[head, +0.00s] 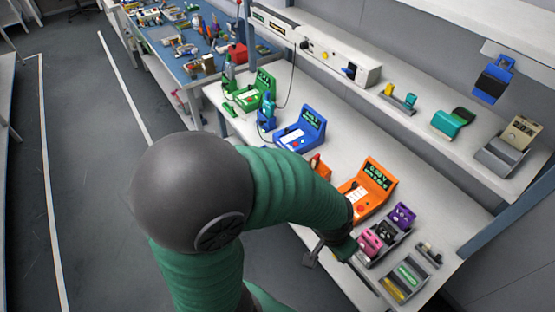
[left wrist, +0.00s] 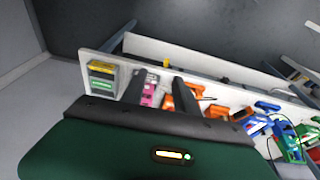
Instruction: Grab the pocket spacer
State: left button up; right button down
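My left gripper (head: 328,252) hangs over the table's front edge, left of the trays; its fingers look apart and empty. In the left wrist view, its two dark fingers (left wrist: 158,84) are spread, with a pink piece (left wrist: 150,92) beyond the gap. In the head view, a grey tray holds the pink piece (head: 369,241), a black piece (head: 384,231) and a purple piece (head: 402,216). A lower tray (head: 420,268) holds a yellow piece (head: 394,289), a green piece (head: 408,274) and a small grey piece (head: 430,253). I cannot tell which one is the pocket spacer. My right gripper is not in view.
An orange tester (head: 368,190) stands just behind the gripper, with blue (head: 303,130) and green (head: 252,92) testers farther left. A shelf (head: 420,112) with several devices runs above the back.

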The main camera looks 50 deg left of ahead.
aim_at(314, 161)
jog(key=u, duration=1.35)
